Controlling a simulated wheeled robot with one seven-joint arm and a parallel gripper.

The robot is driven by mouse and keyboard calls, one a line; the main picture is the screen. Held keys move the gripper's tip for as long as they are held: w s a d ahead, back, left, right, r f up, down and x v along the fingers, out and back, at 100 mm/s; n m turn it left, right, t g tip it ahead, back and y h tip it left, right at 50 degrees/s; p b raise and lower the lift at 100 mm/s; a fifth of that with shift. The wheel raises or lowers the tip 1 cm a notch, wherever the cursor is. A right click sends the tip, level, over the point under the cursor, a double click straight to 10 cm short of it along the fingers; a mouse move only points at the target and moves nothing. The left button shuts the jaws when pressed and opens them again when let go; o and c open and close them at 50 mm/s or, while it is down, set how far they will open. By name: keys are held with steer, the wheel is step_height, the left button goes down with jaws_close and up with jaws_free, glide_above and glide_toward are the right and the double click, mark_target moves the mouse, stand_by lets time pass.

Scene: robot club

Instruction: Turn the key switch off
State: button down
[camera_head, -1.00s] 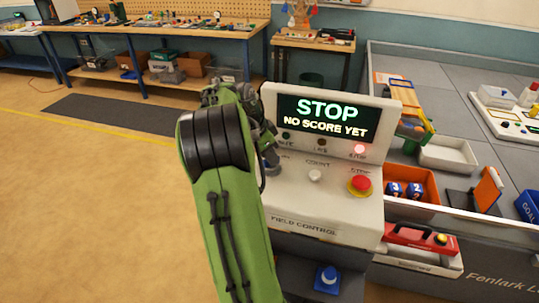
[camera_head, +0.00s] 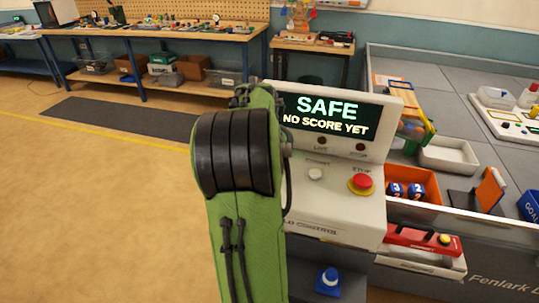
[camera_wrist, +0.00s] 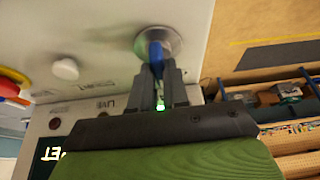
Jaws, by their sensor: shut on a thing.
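The key switch (camera_wrist: 172,42) shows in the wrist view as a round metal plate with a blue key (camera_wrist: 155,52) in it. My gripper (camera_wrist: 158,72) is shut on the blue key, its two dark fingers on either side of it. In the head view my green arm hides the key and the gripper. The field control console (camera_head: 335,215) stands in front of me. Its display (camera_head: 326,117) reads "SAFE" and "NO SCORE YET". The lamps below the display look dark.
A red stop button (camera_head: 362,182) on a yellow base and a white button (camera_head: 316,174) sit on the console, right of my arm. An orange bin (camera_head: 425,180) stands right of the console. Open floor lies left.

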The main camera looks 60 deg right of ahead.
steer(key=n+t, duration=0.1)
steer(key=n, duration=0.1)
steer(key=n+p, duration=0.1)
steer(key=n, duration=0.1)
steer(key=shift+s+r+n+t+y, duration=0.1)
steer(key=shift+s+n+t+y, duration=0.05)
steer(key=shift+n+t+y, duration=0.2)
steer(key=shift+d+n+t+y+p, duration=0.1)
steer(key=shift+n+t+y+p, duration=0.3)
steer(key=shift+n, duration=0.6)
steer(key=shift+n+t+y+p, duration=0.2)
steer(key=shift+n+p, duration=0.3)
steer(key=shift+n, duration=0.45)
steer(key=c, duration=1.1)
jaws_free()
steer(key=p+v, duration=0.5)
steer(key=v, duration=1)
steer(key=shift+s+r, duration=0.15)
steer(key=shift+r, duration=0.15)
